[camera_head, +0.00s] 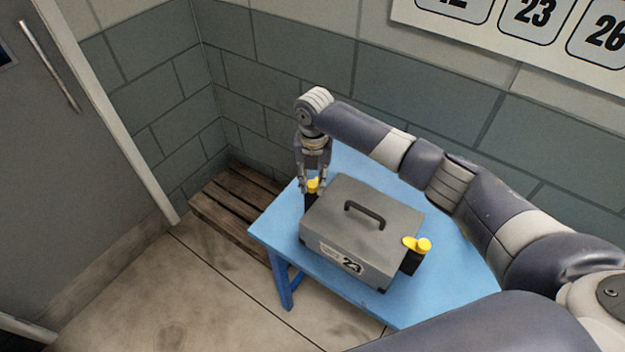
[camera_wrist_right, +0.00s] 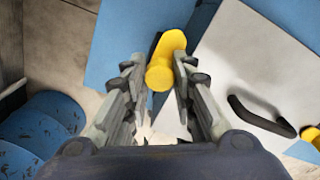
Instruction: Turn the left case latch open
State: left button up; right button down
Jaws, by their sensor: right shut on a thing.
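A grey case (camera_head: 350,225) with a dark top handle (camera_head: 365,213) and a label reading 23 sits on a blue table. Its left latch (camera_head: 313,185) is yellow on a dark mount, at the case's left side. My right gripper (camera_head: 312,188) points down over this latch and is shut on it. In the right wrist view the yellow latch (camera_wrist_right: 170,50) shows between the fingers, its rounded end near them and its lever pointing away toward the top. The case's right latch (camera_head: 417,244), also yellow, is free. My left gripper is not in view.
The blue table (camera_head: 270,220) has bare surface around the case. A wooden slatted pallet or bench (camera_head: 232,205) stands at its left by the grey block wall. A grey door (camera_head: 70,150) is at far left. My right arm passes above the table's back right.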

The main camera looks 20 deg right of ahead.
aim_at(313, 183)
jog(key=shift+w+r, duration=0.1)
jog(key=c, duration=1.3)
grip_release()
notch_tip(313, 183, up, 12)
jog(key=shift+d+f, duration=0.1)
jog(key=shift+d, duration=0.05)
